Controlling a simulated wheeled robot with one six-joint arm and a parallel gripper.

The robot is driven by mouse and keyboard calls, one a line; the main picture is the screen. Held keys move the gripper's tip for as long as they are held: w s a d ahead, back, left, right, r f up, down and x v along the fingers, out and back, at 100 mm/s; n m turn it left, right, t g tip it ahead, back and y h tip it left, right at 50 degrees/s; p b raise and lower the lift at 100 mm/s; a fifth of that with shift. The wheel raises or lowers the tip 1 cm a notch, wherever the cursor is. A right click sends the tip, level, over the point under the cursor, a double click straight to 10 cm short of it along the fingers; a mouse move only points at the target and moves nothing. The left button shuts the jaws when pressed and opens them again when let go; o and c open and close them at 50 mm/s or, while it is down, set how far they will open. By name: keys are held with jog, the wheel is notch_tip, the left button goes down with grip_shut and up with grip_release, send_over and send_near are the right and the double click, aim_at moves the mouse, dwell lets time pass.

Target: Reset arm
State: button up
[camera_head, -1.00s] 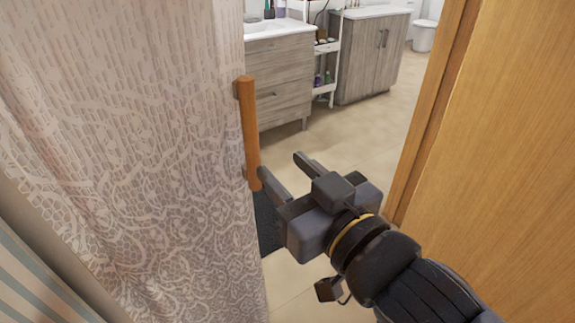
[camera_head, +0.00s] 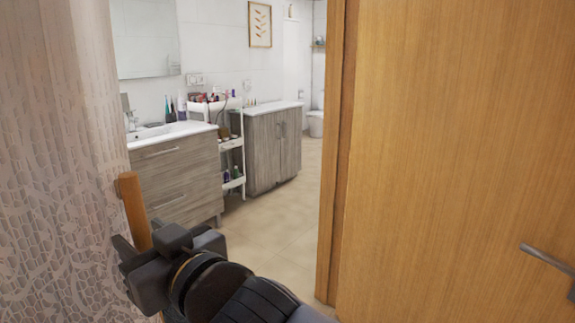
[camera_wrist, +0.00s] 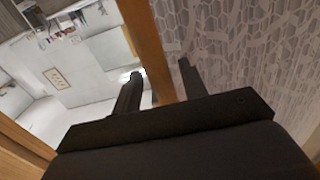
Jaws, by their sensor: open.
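My gripper (camera_head: 128,246) is at the lower left of the head view, open, with its fingers by the lower part of an upright wooden handle (camera_head: 133,205). The handle stands at the edge of a lace-patterned panel (camera_head: 60,170). In the wrist view my gripper's two fingers (camera_wrist: 160,70) are spread, and a wooden bar (camera_wrist: 147,35) shows between them. No object is held. I cannot tell whether a finger touches the handle.
A wooden door (camera_head: 440,150) with a metal lever (camera_head: 547,257) fills the right. Beyond the opening are a grey drawer cabinet (camera_head: 180,185), a white cart (camera_head: 231,145) with cosmetics and a second cabinet (camera_head: 272,150). Beige floor (camera_head: 275,225) between them is clear.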

jog(key=shift+w+a, duration=0.4)
jog(key=shift+a, duration=0.05)
jog(key=shift+s+d, duration=0.1)
jog(key=p+v, duration=0.6)
jog(key=v, duration=0.5)
jog(key=b+x, duration=0.6)
jog(key=x, duration=0.5)
jog(key=shift+f, duration=0.1)
jog(key=shift+w+r, duration=0.2)
jog(key=shift+w+d+p, duration=0.2)
jog(key=shift+p, duration=0.35)
jog(key=shift+w, duration=0.1)
jog(key=shift+w+d+f, duration=0.1)
jog(key=shift+d+f, duration=0.05)
